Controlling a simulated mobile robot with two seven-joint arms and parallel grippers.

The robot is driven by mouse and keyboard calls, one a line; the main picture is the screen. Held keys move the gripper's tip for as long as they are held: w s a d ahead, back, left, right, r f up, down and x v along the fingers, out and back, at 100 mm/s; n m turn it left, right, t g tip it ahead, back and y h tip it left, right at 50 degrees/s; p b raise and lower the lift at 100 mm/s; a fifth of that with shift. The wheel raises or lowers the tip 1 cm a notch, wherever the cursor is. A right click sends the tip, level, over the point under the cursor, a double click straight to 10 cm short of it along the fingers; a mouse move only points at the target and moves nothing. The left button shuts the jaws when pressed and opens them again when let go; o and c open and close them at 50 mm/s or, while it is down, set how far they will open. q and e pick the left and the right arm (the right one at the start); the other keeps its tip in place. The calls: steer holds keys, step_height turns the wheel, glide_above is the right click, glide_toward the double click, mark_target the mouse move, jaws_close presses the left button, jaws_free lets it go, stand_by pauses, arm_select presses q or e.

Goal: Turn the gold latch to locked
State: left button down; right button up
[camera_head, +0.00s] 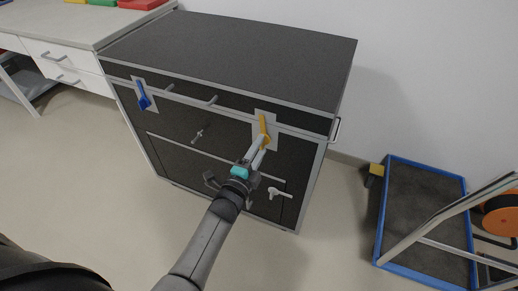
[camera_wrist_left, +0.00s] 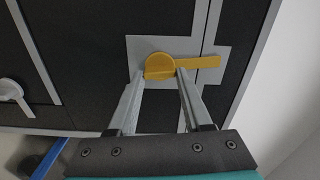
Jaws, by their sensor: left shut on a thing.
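The gold latch (camera_head: 263,123) sits on a pale grey plate (camera_head: 271,141) at the right end of the dark cabinet's front. In the head view its lever runs roughly up and down. In the left wrist view the gold latch (camera_wrist_left: 160,64) has a round hub, and its lever points right, across a seam between grey strips. My left gripper (camera_head: 262,141) reaches up to it from below. In the left wrist view the left gripper (camera_wrist_left: 160,75) is shut on the latch, one finger on each side of the hub. My right gripper is not in view.
A blue latch (camera_head: 142,96) sits at the left of the dark cabinet (camera_head: 230,55). A white T-handle (camera_head: 280,193) is below the gold latch, right of my arm. A blue-rimmed trolley (camera_head: 381,215) stands on the right. Open floor lies in front of the cabinet.

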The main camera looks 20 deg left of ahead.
arm_select(q)
steer(key=shift+m, duration=0.8)
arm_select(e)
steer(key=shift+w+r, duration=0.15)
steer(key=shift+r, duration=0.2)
arm_select(q)
steer(key=shift+c, duration=1.6)
jaws_free()
steer(key=shift+s, duration=0.1)
steer(key=s+p, duration=0.4)
steer(key=s, duration=1.1)
steer(key=shift+a, duration=0.3)
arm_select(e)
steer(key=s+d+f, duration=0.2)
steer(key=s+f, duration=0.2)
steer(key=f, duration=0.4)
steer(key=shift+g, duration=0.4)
